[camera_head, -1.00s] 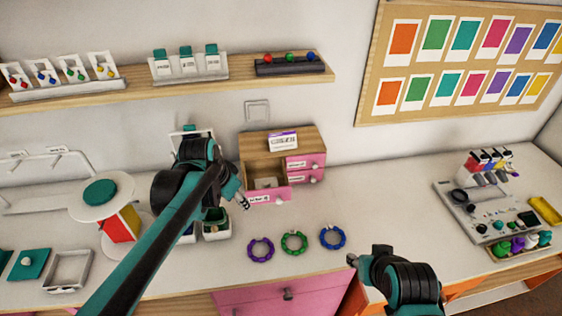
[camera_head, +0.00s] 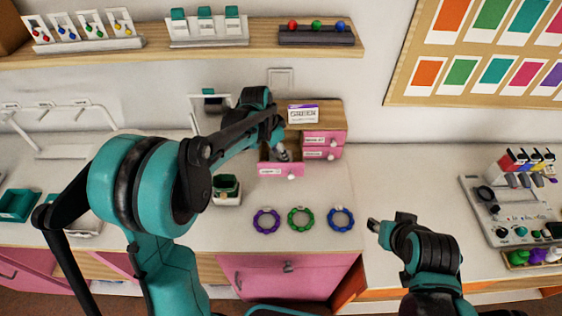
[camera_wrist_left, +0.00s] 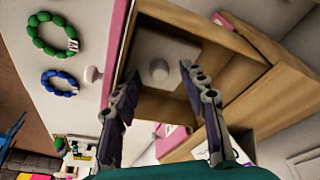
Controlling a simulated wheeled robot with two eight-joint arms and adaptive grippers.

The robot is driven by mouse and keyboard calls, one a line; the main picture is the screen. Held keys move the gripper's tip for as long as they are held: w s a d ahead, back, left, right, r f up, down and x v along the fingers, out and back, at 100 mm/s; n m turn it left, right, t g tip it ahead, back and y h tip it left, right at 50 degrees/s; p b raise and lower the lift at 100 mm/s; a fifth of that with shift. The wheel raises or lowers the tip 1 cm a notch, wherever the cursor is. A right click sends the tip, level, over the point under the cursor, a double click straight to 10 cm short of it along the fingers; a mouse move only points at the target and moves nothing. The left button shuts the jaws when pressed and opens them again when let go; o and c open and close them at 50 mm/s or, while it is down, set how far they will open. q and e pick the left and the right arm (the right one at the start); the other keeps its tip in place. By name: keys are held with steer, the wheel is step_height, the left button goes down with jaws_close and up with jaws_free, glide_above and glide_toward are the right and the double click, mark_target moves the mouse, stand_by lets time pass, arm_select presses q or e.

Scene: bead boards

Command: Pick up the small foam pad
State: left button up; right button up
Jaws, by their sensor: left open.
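In the head view this drawer (camera_head: 277,170) belongs to a small wooden cabinet (camera_head: 334,117), and my gripper largely hides the pad. My left gripper (camera_head: 284,153) reaches down at the drawer.
Purple (camera_head: 266,221), green (camera_head: 301,219) and blue (camera_head: 341,219) bead rings lie in front of the cabinet. A small teal-lined box (camera_head: 227,189) stands left of the drawer. A wall shelf (camera_head: 180,53) runs above.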

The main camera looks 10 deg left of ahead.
arm_select(q)
steer(key=shift+w+d+f, duration=0.1)
steer(key=shift+f, duration=0.3)
steer(key=c, duration=0.9)
steer(key=shift+r, duration=0.1)
